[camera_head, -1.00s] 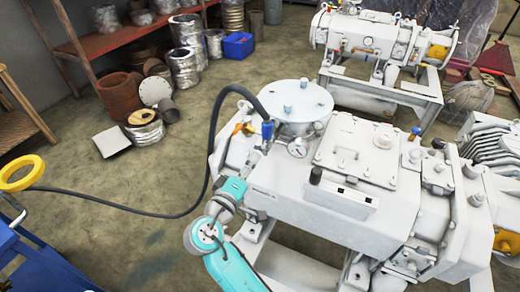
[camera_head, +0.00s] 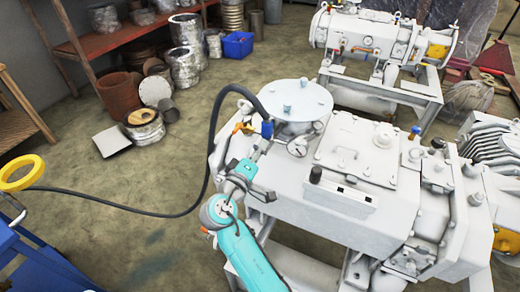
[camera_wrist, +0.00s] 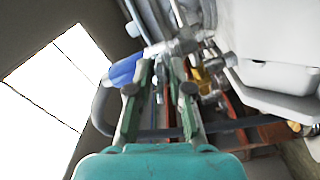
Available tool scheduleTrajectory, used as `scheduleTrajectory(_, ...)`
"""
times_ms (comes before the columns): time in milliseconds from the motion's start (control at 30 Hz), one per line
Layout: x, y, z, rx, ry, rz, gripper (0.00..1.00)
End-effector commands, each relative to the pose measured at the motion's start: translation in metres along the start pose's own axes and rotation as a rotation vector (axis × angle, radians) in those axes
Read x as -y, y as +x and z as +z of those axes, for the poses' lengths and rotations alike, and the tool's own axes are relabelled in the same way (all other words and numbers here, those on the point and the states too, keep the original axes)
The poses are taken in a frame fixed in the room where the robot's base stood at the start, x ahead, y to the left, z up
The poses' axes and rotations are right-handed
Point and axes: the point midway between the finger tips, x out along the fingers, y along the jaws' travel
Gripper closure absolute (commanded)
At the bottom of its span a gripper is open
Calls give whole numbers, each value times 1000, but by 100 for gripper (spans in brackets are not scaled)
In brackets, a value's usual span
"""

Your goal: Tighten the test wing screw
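A silver fitting (camera_wrist: 172,47) lies just beyond the tips, and the blue handle (camera_wrist: 124,70) is beside the left finger. A yellow-orange part (camera_wrist: 200,75) is right of the right finger. I cannot tell which small part is the test wing screw, nor whether the fingertips touch anything.
A black hose (camera_head: 213,125) loops close to the left of my gripper. The white machine body (camera_head: 290,185) is close on the right. A blue cart (camera_head: 35,262) stands at lower left.

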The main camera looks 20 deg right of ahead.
Motion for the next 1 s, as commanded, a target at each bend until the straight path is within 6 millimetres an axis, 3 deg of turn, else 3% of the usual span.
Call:
scheduleTrajectory(700, 0, 0, 0, 0, 127, -1, 100)
scheduleTrajectory(733, 0, 0, 0, 0, 127, -1, 73)
scheduleTrajectory(800, 0, 0, 0, 0, 127, -1, 56)
scheduleTrajectory(1000, 0, 0, 0, 0, 127, -1, 55)
